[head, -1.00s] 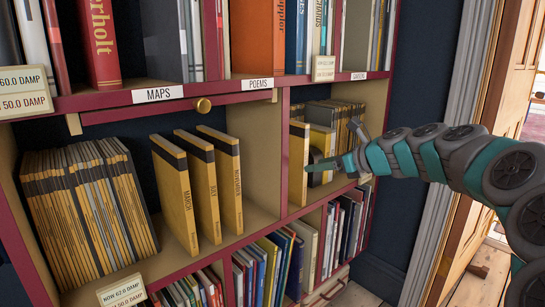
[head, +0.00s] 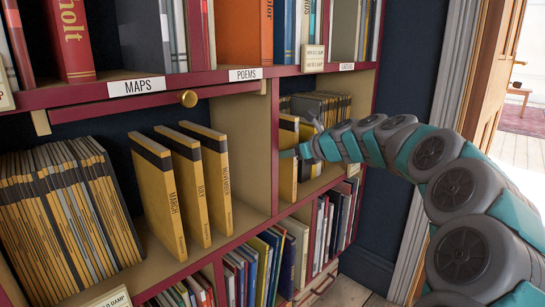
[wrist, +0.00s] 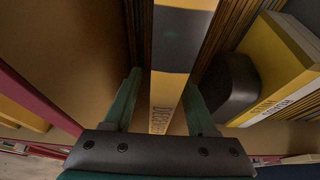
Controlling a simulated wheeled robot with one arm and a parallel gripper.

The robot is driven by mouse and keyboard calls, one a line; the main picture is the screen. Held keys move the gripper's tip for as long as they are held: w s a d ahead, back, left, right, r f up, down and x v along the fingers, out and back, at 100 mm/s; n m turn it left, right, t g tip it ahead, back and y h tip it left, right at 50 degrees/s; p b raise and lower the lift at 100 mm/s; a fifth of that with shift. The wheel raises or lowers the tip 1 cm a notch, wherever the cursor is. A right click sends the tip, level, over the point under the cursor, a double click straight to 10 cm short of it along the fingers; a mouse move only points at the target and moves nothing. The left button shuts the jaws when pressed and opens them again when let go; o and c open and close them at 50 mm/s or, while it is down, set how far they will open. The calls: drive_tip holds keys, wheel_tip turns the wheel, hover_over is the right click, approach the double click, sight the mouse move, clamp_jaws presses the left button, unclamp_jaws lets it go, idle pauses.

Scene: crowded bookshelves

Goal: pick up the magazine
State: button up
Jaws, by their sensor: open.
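A yellow magazine with a dark band (wrist: 174,70) stands upright in the right-hand cubby. In the wrist view its spine lies between the two teal fingers of my gripper (wrist: 162,105). The fingers are open, one on each side, with gaps visible beside the spine. In the head view my gripper (head: 297,151) reaches into that cubby at the yellow magazine (head: 287,172), partly covering it. Other magazines stand in the middle cubby: March (head: 160,195), July (head: 191,185) and November (head: 216,180).
A dark rounded object (wrist: 231,84) sits close right of the right finger, beside another yellow magazine (wrist: 275,75). The cubby's divider (head: 275,150) is close on the left. A packed row of magazines (head: 65,215) fills the far left. Books stand above and below.

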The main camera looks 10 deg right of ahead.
drive_tip(key=shift+w+a+f, duration=0.2)
drive_tip(key=shift+w+a, duration=0.1)
drive_tip(key=shift+w, duration=0.2)
clamp_jaws()
idle(1.1)
